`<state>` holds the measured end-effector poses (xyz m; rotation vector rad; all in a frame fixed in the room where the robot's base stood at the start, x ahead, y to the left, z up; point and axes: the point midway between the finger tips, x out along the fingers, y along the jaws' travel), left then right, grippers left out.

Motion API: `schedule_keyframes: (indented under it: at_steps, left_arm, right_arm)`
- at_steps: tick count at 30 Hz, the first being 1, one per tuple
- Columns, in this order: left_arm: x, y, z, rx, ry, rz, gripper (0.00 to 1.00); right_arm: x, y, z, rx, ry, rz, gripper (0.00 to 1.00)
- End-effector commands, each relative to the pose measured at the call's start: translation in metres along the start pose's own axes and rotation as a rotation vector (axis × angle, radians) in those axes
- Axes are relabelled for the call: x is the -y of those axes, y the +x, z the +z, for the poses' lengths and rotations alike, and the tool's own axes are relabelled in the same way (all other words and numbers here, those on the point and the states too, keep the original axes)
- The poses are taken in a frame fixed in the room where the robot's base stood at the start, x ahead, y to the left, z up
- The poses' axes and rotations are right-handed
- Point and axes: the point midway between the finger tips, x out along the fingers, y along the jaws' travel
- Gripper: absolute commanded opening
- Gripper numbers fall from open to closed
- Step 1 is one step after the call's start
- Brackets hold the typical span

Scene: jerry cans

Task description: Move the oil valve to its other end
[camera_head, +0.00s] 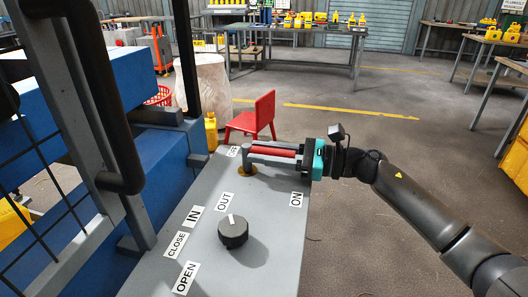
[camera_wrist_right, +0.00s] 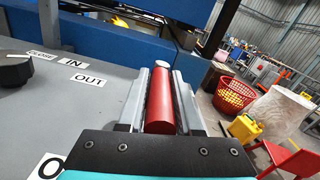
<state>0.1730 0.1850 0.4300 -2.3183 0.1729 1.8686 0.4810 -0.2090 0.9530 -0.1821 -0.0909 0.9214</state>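The oil valve is a lever with a red handle (camera_head: 277,152) on the grey panel top (camera_head: 265,262). An ON label (camera_head: 296,200) is nearer the camera, at the panel's right edge; another label (camera_head: 233,151), partly hidden, is beyond the pivot. My right gripper (camera_head: 272,154) lies along the handle. In the right wrist view the red handle (camera_wrist_right: 161,100) sits between both grey fingers, with no clear gap. My left gripper is not in view.
A black knob (camera_head: 233,231) stands on the panel among IN, OUT, CLOSE and OPEN labels. A blue machine with a dark frame (camera_head: 75,95) borders the left. A red chair (camera_head: 254,117) and yellow can (camera_head: 211,131) are beyond. The floor on the right is open.

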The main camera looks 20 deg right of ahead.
Motion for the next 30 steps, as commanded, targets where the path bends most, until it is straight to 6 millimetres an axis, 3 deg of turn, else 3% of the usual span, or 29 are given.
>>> schedule_keyframes:
  at_steps: [1, 8, 30]
  left_arm:
    - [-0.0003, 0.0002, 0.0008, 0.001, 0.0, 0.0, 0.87]
    - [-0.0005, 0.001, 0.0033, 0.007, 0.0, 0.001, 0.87]
    - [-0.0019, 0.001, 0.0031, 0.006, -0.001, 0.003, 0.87]
  right_arm:
    - [0.0, -0.0001, -0.0001, 0.0, 0.0, 0.0, 0.27]
    - [0.0, -0.0002, -0.0001, 0.0, 0.0, 0.0, 0.01]
    - [0.0, -0.0003, -0.0002, -0.001, 0.0, 0.0, 0.0]
